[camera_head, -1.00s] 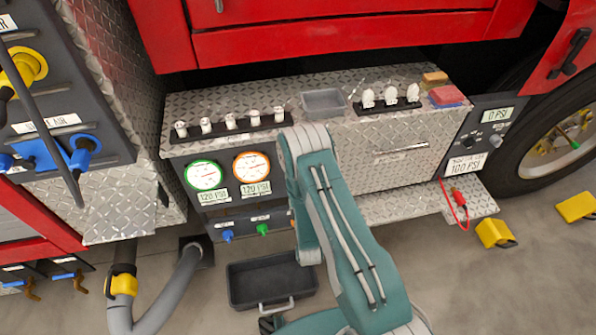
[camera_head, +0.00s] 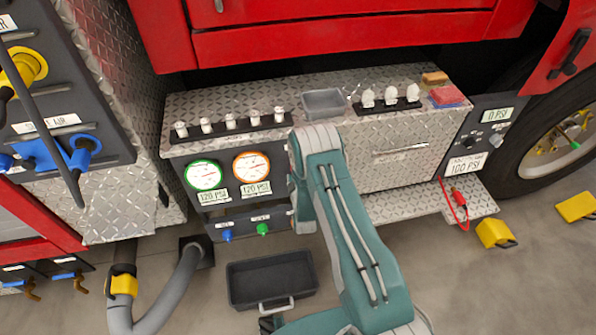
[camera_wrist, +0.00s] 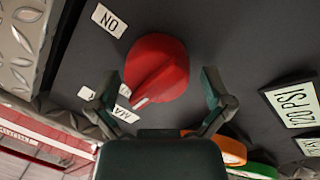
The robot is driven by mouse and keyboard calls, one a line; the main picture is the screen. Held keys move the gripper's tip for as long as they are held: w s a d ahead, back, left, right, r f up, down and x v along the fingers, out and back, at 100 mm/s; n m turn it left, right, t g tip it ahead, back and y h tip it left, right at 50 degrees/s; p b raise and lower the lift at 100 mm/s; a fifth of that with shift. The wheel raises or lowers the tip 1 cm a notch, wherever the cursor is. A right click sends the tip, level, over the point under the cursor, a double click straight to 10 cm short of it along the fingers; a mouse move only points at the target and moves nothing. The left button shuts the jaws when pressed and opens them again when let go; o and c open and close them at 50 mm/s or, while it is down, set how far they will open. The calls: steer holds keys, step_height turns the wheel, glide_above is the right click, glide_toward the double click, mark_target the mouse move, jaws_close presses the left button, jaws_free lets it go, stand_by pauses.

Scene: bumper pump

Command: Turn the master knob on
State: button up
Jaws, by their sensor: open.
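The red master knob (camera_wrist: 157,70) is on a dark panel in the wrist view. Its raised grip slants to the lower left, ending in a white mark. An ON label (camera_wrist: 109,20) lies to its upper left. A partly hidden label starting "MA" (camera_wrist: 126,113) lies below the mark. My gripper (camera_wrist: 160,84) is open, one finger on each side of the knob's lower part. I see no clear contact with the knob. In the head view, my teal arm hides the knob and my gripper.
In the wrist view, a PSI readout (camera_wrist: 293,104) and orange and green gauge rims (camera_wrist: 228,150) lie to the right. In the head view, the two gauges (camera_head: 204,175) are left of my arm. A black tray (camera_head: 272,281) lies on the floor below.

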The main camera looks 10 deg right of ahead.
steer(key=c, duration=1)
steer(key=shift+m, duration=0.3)
steer(key=m, duration=0.7)
steer(key=shift+m+g+y, duration=0.3)
steer(key=shift+g, duration=0.1)
steer(key=m, duration=0.4)
steer(key=shift+d+r+y, duration=0.1)
steer(key=shift+d+y, duration=0.05)
steer(key=shift+y, duration=0.15)
steer(key=m, duration=0.4)
steer(key=shift+d+y, duration=0.15)
steer(key=shift+y, duration=0.15)
steer(key=shift+m, duration=0.4)
